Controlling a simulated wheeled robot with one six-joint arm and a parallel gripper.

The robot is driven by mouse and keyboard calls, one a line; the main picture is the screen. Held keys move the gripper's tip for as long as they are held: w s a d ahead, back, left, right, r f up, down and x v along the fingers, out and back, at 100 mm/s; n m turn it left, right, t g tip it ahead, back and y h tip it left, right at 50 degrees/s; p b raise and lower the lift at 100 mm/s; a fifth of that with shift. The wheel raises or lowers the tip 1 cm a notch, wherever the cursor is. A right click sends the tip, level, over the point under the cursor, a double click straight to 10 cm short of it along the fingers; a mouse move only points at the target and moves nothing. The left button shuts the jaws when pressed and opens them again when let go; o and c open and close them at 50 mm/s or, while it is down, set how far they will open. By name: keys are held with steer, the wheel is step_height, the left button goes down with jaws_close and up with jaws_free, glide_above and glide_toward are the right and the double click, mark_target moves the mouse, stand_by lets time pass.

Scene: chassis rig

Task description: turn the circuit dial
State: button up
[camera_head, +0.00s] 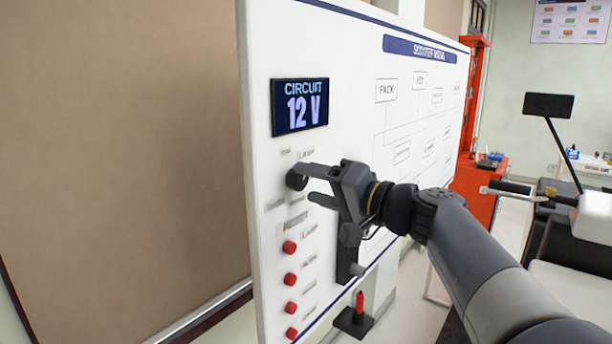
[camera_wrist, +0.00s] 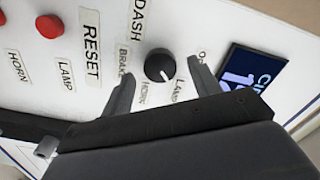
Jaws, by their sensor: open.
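The circuit dial (camera_head: 297,178) is a small round black knob on the white panel, below the display. In the wrist view the dial (camera_wrist: 159,66) shows a white pointer line, with labels such as BRAKE, HORN and LAMP around it. My gripper (camera_head: 310,184) is open at the dial. In the wrist view one fingertip of my gripper (camera_wrist: 160,70) is on each side of the knob, with a visible gap on both sides. Whether the fingers touch the panel cannot be told. The display (camera_head: 300,106) reads "CIRCUIT 12 V"; only part of this display (camera_wrist: 252,78) shows in the wrist view.
Several red buttons (camera_head: 290,247) run down the panel below the dial. A red-tipped probe in a black stand (camera_head: 357,311) is below my arm. A red cabinet (camera_head: 478,190) and a scooter (camera_head: 570,220) are to the right. A brown board (camera_head: 120,140) stands at left.

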steer(key=shift+x, duration=1.05)
steer(key=c, duration=1)
